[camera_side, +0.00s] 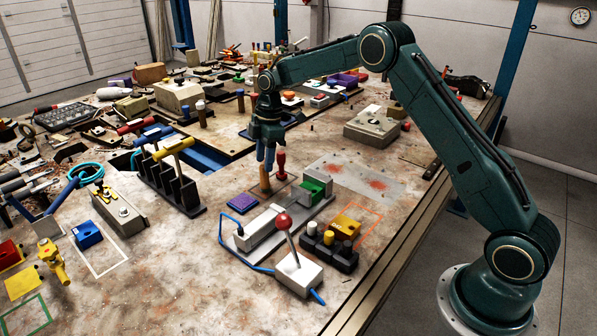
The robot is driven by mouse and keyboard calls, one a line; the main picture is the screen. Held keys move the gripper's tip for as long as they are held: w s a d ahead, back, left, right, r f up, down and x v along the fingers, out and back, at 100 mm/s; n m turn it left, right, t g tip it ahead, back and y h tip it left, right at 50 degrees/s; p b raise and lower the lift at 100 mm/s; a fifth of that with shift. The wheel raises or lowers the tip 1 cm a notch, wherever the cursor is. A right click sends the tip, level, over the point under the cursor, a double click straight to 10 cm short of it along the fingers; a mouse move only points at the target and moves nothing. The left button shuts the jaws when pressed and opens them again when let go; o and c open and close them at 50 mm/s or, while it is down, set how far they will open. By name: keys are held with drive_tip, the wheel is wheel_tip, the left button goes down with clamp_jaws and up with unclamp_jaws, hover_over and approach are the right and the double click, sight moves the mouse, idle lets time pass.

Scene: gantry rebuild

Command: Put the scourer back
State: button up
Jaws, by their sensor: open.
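I cannot tell for certain which thing is the scourer. A flat purple pad (242,203) lies on the table, left of and below my gripper in the picture. A green block (318,188) sits at the right end of a long grey fixture (262,228). My gripper (264,164) points down over the middle of the table, with its jaws open. A brown upright handle (265,180) shows just under the fingertips; whether they touch it is unclear. A red-handled tool (281,165) stands close to the right of the fingers.
A grey sheet with red smudges (376,185) lies at the right. A red-knobbed lever box (299,274) and a black block with yellow and white knobs (329,248) stand in front. A black rack of T-handled tools (170,186) is at the left. Clutter fills the back.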

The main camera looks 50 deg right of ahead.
wheel_tip(320, 180, up, 8)
drive_tip(key=d, duration=0.1)
drive_tip(key=shift+s+r, duration=0.2)
drive_tip(key=shift+s, duration=0.05)
drive_tip(key=shift+r, duration=0.1)
idle(0.5)
drive_tip(key=s+a+r+m+t, duration=0.1)
drive_tip(key=s+a+r+m, duration=0.2)
drive_tip(key=s+r, duration=0.5)
drive_tip(key=s+a+r+m+t, duration=0.1)
drive_tip(key=s+a+r+m, duration=0.4)
drive_tip(key=s, duration=0.6)
drive_tip(key=s+d+f+m+t, duration=0.1)
drive_tip(key=s+f+m, duration=0.1)
drive_tip(key=s, duration=0.8)
drive_tip(key=s+d+f+m+t+h, duration=0.1)
drive_tip(key=s+f+m+t, duration=0.1)
drive_tip(key=s, duration=0.9)
drive_tip(key=shift+m+h, duration=0.3)
drive_tip(key=shift+m, duration=0.4)
